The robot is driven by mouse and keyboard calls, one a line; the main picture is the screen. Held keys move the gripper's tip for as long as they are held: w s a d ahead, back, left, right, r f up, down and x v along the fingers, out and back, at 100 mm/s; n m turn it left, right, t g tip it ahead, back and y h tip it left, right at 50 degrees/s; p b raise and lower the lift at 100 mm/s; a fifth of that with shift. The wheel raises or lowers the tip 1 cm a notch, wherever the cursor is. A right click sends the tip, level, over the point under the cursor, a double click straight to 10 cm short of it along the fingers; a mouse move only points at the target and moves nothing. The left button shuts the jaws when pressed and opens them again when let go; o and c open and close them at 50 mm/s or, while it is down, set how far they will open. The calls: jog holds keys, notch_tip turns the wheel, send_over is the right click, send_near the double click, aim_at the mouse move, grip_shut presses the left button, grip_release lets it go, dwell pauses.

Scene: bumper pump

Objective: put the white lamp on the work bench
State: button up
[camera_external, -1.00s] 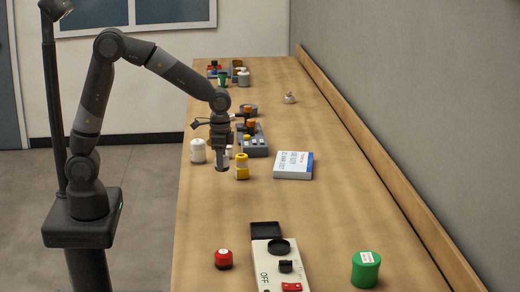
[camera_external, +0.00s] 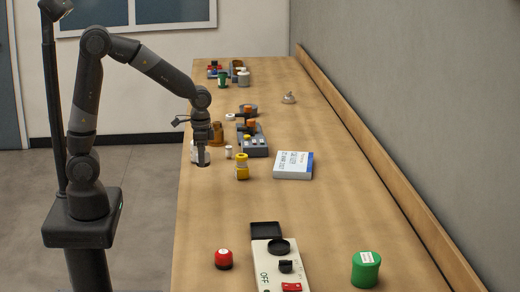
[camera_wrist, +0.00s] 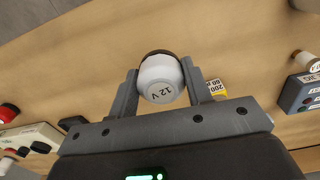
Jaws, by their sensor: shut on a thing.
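The white lamp (camera_wrist: 161,80) is a rounded white body marked "12 V" with a dark far end. It sits between the two fingers of my gripper (camera_wrist: 160,84) in the wrist view. In the external view my gripper (camera_external: 203,160) points down near the left edge of the work bench (camera_external: 330,220). A white body (camera_external: 194,153) shows around its dark fingers there. My gripper is shut on the lamp. I cannot tell whether the lamp touches the bench top, as the fingers hide its lower part.
A brown bottle (camera_external: 216,133), a small white bottle (camera_external: 229,152) and a yellow bottle (camera_external: 242,167) stand close by. A grey control box (camera_external: 254,143) and a book (camera_external: 293,165) lie to the right. The bench front between the yellow bottle and red button (camera_external: 223,259) is clear.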

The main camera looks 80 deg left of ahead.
send_over(208, 179)
notch_tip(208, 179, down, 5)
jog(key=shift+f, duration=1.85)
jog(key=shift+f, duration=0.15)
jog(key=o, duration=1)
